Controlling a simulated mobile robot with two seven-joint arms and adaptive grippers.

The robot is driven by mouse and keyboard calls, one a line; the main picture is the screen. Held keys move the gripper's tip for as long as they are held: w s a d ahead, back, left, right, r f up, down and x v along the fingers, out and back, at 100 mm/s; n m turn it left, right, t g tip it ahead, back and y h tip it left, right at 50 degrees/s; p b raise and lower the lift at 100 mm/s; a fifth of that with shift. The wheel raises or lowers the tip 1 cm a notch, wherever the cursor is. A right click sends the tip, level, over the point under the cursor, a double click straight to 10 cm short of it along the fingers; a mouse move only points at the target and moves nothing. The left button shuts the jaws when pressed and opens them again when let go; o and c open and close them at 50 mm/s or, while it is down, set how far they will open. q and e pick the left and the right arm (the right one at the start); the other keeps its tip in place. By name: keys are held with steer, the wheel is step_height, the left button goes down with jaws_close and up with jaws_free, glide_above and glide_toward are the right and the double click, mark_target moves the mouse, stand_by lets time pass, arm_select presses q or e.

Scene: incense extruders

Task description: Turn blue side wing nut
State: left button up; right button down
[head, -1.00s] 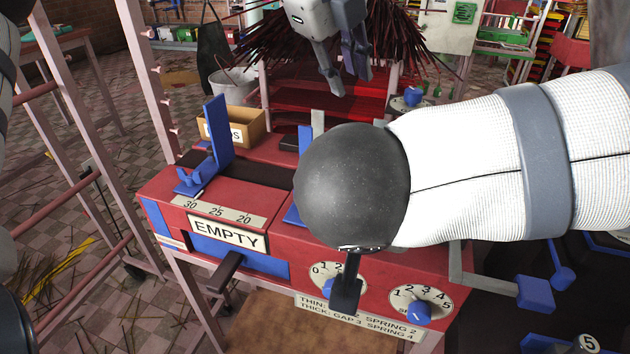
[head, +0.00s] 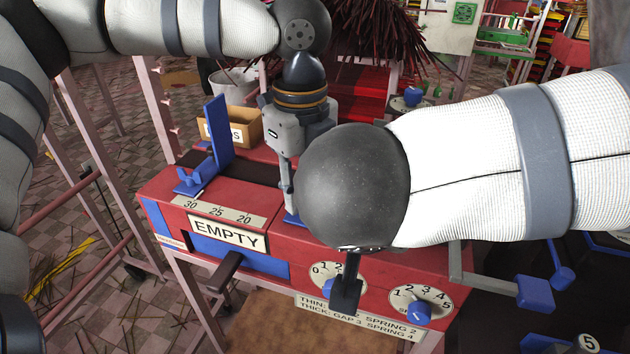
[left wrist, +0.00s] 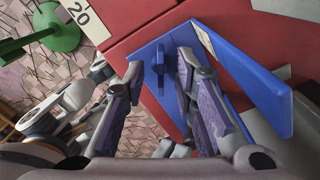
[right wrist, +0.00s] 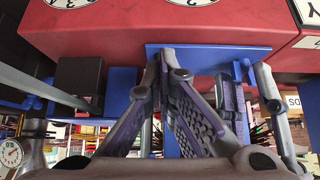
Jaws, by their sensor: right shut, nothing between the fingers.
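A blue plate (left wrist: 230,75) with a blue wing nut (left wrist: 158,68) shows in the left wrist view. My left gripper (left wrist: 160,68) is open, with one finger on each side of the nut; contact is not clear. In the head view my left gripper (head: 287,190) points down over this plate (head: 292,219), and the nut is hidden. In the right wrist view the nut (right wrist: 240,69) shows beside the left gripper's fingers. My right gripper (right wrist: 165,65) is shut and empty, in front of the blue plate. My right arm hides it in the head view.
A second blue bracket (head: 219,135) with its own wing nut (head: 190,182) stands left on the red machine (head: 270,205). A cardboard box (head: 245,125) sits behind.

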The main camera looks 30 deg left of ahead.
arm_select(q)
steer(key=shift+c, duration=0.2)
jaws_close()
